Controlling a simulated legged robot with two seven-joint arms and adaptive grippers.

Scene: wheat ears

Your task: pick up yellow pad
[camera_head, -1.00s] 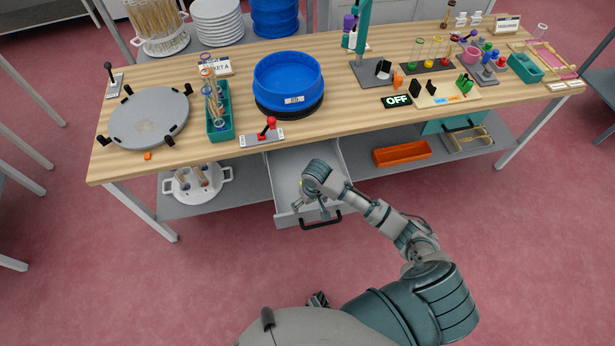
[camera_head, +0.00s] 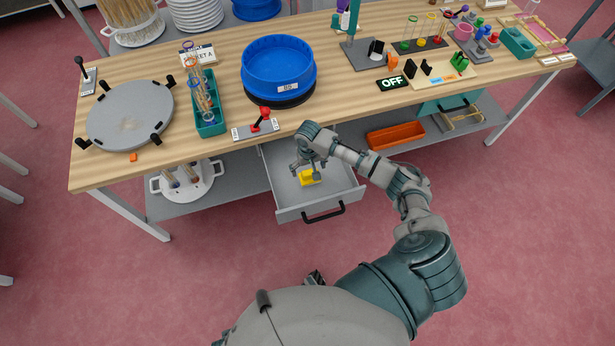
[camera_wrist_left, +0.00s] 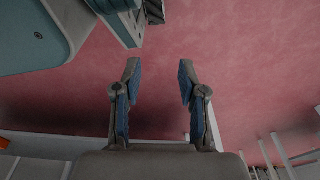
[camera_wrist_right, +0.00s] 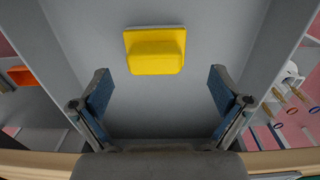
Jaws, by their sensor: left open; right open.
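A yellow pad (camera_head: 309,177) lies on the floor of the open grey drawer (camera_head: 338,191) under the workbench. In the right wrist view the yellow pad (camera_wrist_right: 156,51) shows whole, ahead of and between the spread fingers, not touched by them. My right gripper (camera_head: 308,172) reaches into the drawer at the pad in the head view; in its wrist view (camera_wrist_right: 160,88) it is open and empty. My left gripper (camera_wrist_left: 157,75) is open and empty, with only the pink floor between its fingers. In the head view I cannot make out the left fingers.
The wooden workbench top (camera_head: 230,150) overhangs the drawer's back. The drawer walls stand close on both sides of my right gripper. An orange tray (camera_head: 396,136) and a white round rack (camera_head: 187,184) sit on the lower shelf. The floor in front is clear.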

